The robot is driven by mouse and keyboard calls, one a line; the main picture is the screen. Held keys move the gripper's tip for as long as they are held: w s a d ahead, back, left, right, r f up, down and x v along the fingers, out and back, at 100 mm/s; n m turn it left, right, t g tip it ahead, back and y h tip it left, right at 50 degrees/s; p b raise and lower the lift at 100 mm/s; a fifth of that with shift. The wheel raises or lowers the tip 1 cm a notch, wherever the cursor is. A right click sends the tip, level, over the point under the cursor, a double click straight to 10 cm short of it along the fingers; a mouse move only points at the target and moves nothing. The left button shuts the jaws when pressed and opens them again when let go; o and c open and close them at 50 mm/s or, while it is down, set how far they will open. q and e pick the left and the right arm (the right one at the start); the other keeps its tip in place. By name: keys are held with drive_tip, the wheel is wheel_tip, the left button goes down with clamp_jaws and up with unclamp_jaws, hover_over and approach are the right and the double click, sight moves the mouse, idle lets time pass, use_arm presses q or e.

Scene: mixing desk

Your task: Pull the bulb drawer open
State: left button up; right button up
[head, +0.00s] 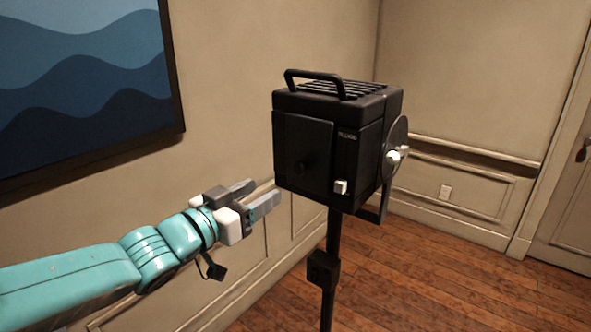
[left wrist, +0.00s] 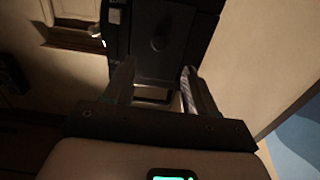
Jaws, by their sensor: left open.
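A black lamp housing (head: 357,107) with a top handle stands on a pole. The panel sits flush in the housing. My right gripper is out of view.
A small white switch (head: 341,187) is on the housing front, and a round side part with a white knob (head: 393,157) is at its right. The black stand pole (head: 328,285) runs below. A wall with a blue wave picture (head: 80,75) is behind my left arm.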

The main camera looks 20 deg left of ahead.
sight(297, 170)
use_arm(q)
drive_tip(key=p+x, duration=0.2)
drive_tip(key=x, duration=0.8)
drive_tip(key=shift+w+d, duration=0.1)
drive_tip(key=shift+w, duration=0.15)
drive_tip(key=shift+w+d+r, duration=0.1)
drive_tip(key=shift+w, duration=0.05)
